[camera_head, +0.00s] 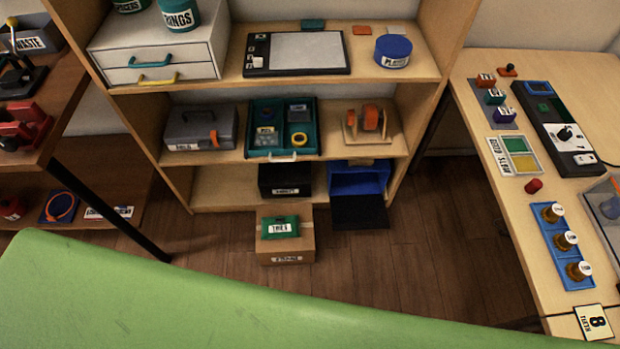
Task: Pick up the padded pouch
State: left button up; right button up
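A small green, flat, pouch-like item (280,227) with a white label lies on top of a cardboard box (286,257) on the floor, in front of the shelf unit. It is the thing that looks most like the padded pouch, though its padding is too small to make out. Its label is not clearly readable. Neither of my grippers is in view, and nothing is seen touching the pouch.
A broad green surface (200,300) fills the foreground. The wooden shelf unit (420,70) stands behind the box, with a black box (285,182) and an open blue bin (358,180) at its bottom. A workbench (510,225) is at right. Wooden floor (440,240) lies open between.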

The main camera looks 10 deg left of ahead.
aim_at(285, 226)
jog(key=u, duration=0.75)
